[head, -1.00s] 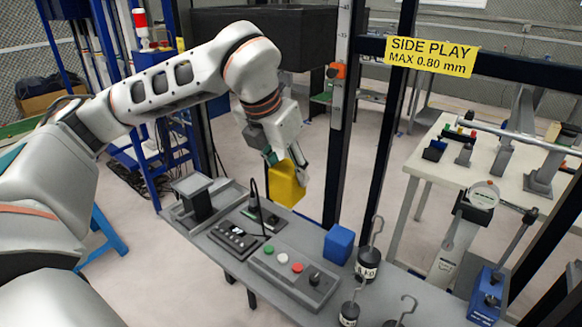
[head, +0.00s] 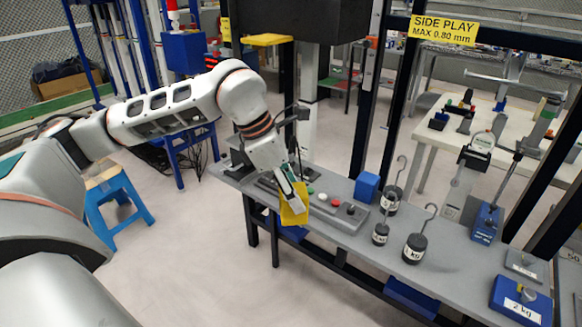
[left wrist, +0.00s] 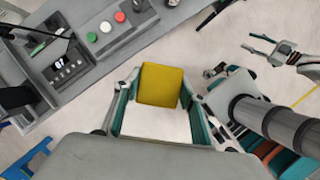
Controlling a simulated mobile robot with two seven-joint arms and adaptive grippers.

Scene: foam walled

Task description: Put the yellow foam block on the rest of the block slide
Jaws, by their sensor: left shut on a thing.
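The yellow foam block (head: 293,213) is in my left gripper (head: 291,192), at the near edge of the grey bench (head: 345,228) in the head view. In the left wrist view the block (left wrist: 159,84) sits between the two fingers of the left gripper (left wrist: 157,98), with floor beyond it and the bench edge to the left. My right gripper (left wrist: 268,47) shows only in the left wrist view, at the upper right, with its fingers apart and empty. I cannot tell which fixture is the block slide or where its rest is.
The bench holds a button box (head: 335,207), a blue cube (head: 366,186) and several hooked weights (head: 414,248). Dark upright posts (head: 375,100) stand behind it. A blue stool (head: 118,192) stands at the left. The floor before the bench is clear.

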